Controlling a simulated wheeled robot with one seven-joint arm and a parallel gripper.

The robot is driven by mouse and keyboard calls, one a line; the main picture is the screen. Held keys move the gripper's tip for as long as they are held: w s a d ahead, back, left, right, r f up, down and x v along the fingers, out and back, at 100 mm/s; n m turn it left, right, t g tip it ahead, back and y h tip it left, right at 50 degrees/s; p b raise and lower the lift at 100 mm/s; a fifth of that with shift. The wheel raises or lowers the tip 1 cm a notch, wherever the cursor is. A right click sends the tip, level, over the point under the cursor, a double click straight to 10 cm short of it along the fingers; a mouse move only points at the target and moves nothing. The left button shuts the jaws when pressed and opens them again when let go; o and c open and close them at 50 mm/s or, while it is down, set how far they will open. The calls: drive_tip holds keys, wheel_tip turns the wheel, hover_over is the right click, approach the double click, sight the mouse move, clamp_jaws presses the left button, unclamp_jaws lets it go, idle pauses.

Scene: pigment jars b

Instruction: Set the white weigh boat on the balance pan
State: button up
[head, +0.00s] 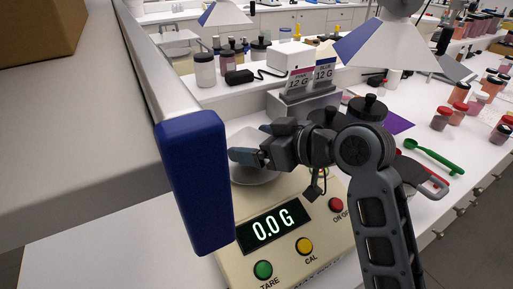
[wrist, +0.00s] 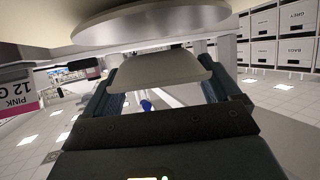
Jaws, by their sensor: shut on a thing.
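The balance (head: 285,215) is a cream unit with a display reading 0.0 G. Its pale round pan (head: 258,178) lies under my gripper (head: 245,156). In the wrist view, which looks upside down, the pale weigh boat (wrist: 165,75) is between the two fingers (wrist: 160,95), and my gripper is shut on it. The pan (wrist: 150,22) shows at the top of that view, very close to the boat's base; I cannot tell if they touch. In the head view my gripper hides most of the boat, and I cannot separate it from the pan.
A blue-ended shelf edge (head: 193,180) stands close left of the balance. Pink and blue 12 G cards (head: 312,76) and dark-lidded jars (head: 368,108) are behind it. A green spoon (head: 432,156) and red-lidded jars (head: 450,113) lie to the right.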

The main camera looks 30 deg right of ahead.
drive_tip(key=shift+f, duration=0.95)
drive_tip(key=shift+f, duration=0.1)
drive_tip(key=o, duration=0.7)
drive_tip(key=b+v, duration=0.1)
drive_tip(key=v, duration=1.1)
drive_tip(key=shift+d, duration=0.1)
